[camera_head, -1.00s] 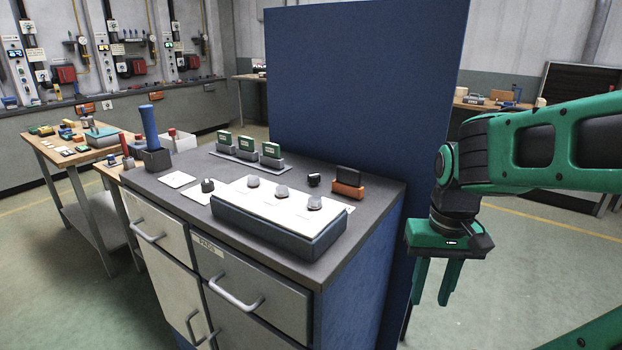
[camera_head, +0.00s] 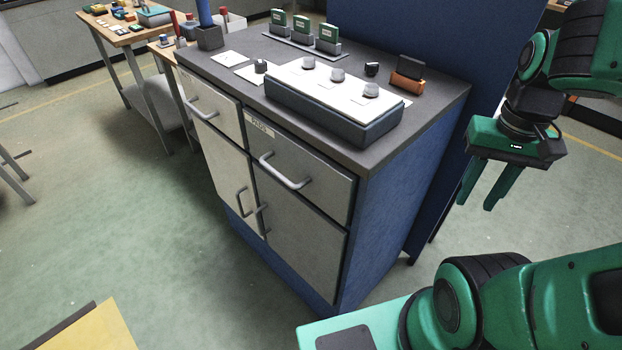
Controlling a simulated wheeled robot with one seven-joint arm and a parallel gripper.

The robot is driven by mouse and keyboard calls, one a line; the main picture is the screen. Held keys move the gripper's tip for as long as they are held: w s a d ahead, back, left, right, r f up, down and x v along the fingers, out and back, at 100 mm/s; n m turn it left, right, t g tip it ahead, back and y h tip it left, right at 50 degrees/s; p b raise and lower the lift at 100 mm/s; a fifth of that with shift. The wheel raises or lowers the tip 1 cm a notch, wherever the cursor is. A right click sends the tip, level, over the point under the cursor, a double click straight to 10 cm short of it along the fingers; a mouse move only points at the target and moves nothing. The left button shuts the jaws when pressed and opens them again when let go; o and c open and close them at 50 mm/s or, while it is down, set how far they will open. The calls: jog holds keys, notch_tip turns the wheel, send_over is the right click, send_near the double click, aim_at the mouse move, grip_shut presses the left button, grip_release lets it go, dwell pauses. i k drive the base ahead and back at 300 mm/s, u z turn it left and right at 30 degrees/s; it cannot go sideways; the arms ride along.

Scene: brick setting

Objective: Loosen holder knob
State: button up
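Three grey knobs, the left (camera_head: 308,62), the middle (camera_head: 337,74) and the right (camera_head: 371,90), stand on the white top of a dark box (camera_head: 325,113) on the cabinet. A small black knob (camera_head: 261,66) sits on a white card to the left of the box, and another small black piece (camera_head: 371,69) stands behind it. I cannot tell which knob is the holder knob. My gripper (camera_head: 476,205) is open and empty, fingers pointing down, right of the cabinet and apart from everything.
The cabinet's dark worktop (camera_head: 355,158) has several drawers and doors with handles below. Green pieces in grey holders (camera_head: 302,42) stand at the back, before a blue panel (camera_head: 380,28). A blue-handled tool in a dark cup (camera_head: 209,38) is at the left. Floor in front is clear.

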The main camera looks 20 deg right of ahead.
aim_at(371, 68)
jog(key=z, duration=1.7)
jog(key=k, duration=1.4)
jog(key=u, duration=1.25)
jog(key=i, duration=1)
jog(key=z, duration=0.05)
